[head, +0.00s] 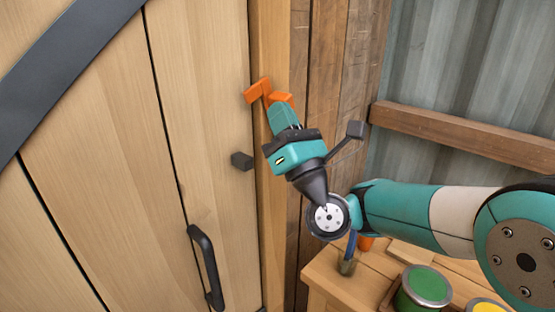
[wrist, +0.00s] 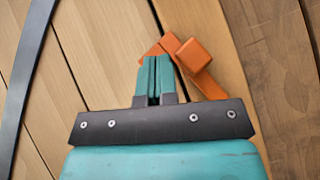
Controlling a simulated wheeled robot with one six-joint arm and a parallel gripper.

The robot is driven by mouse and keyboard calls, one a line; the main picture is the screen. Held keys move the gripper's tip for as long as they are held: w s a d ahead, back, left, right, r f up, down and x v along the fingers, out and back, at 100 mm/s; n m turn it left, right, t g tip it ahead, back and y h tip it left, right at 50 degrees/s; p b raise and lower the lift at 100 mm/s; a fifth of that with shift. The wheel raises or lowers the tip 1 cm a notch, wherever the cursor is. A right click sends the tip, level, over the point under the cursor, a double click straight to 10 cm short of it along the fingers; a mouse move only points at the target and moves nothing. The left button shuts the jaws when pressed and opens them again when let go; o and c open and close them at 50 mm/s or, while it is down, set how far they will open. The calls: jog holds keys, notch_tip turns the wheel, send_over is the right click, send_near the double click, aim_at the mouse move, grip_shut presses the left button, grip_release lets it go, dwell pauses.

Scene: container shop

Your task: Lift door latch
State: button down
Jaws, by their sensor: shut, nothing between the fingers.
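The orange door latch (head: 257,91) sits high at the door's right edge, where the door (head: 110,130) meets the light wooden post (head: 269,40). It also shows in the wrist view (wrist: 194,54), with a block-like end and a bar running down to the right. My gripper (head: 279,108) is shut and empty, with its teal fingertips right at the latch. In the wrist view the fingertips (wrist: 157,60) overlap the left part of the latch and hide some of it. I cannot tell whether they touch it.
A black door handle (head: 206,267) and a small dark block (head: 241,160) are on the door below the latch. A wooden bench (head: 325,276) with a green paint can (head: 424,288) stands at lower right. A wooden rail (head: 470,133) crosses the corrugated wall.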

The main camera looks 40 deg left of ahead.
jog(key=shift+w+r, duration=0.2)
dwell(0.6)
jog(key=s+d+f+b, duration=0.4)
jog(key=s+b, duration=0.6)
jog(key=b, duration=0.5)
jog(key=shift+s+d+b, duration=0.4)
jog(key=shift+d, duration=0.75)
